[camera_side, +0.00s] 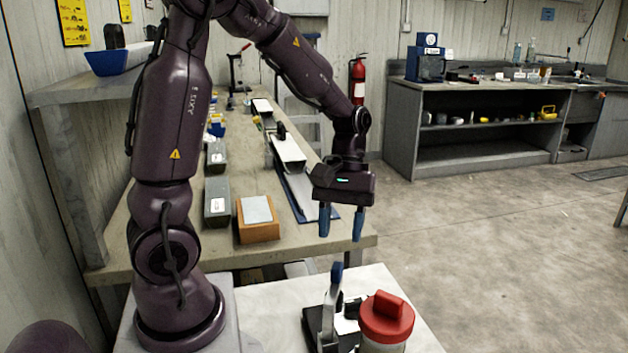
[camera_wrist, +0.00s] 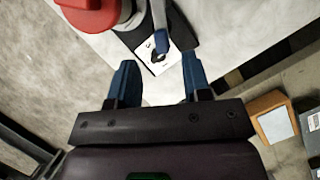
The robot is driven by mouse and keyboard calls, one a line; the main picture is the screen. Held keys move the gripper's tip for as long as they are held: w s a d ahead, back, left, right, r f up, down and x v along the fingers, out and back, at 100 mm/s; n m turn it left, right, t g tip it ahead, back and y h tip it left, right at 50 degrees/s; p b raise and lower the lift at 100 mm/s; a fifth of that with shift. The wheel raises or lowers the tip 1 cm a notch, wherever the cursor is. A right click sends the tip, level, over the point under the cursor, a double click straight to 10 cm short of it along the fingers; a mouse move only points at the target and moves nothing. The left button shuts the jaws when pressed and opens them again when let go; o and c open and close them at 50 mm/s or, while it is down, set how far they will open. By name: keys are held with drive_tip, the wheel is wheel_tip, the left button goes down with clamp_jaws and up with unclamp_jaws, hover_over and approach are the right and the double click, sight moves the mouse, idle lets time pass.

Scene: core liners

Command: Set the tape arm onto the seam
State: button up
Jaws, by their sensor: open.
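A lever with a blue tip, which looks like the tape arm (camera_side: 331,302), stands upright from a black base (camera_side: 313,322) on the white table. Its blue tip also shows in the wrist view (camera_wrist: 161,42), near a white card with a dark mark (camera_wrist: 151,60). My gripper (camera_side: 341,232) is open and empty, pointing down above the lever and apart from it. In the wrist view its two blue fingers (camera_wrist: 158,68) are spread, with the lever beyond the gap. I cannot make out the seam in either view.
A jar with a red lid (camera_side: 387,318) stands close to the right of the black base; the lid also shows in the wrist view (camera_wrist: 90,12). Behind is a bench (camera_side: 185,235) with an orange-brown block (camera_side: 258,232), grey boxes and a long blue-edged tray (camera_side: 296,192).

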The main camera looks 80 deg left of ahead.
drive_tip(key=v, duration=0.6)
drive_tip(key=s+d+r+m+t+y, duration=0.4)
drive_tip(key=s+d+r+m+t, duration=0.2)
drive_tip(key=m, duration=0.6)
drive_tip(key=shift+s+d+t, duration=0.7)
drive_tip(key=shift+d+t, duration=0.2)
drive_tip(key=shift+d, duration=0.3)
drive_tip(key=shift+r, duration=0.1)
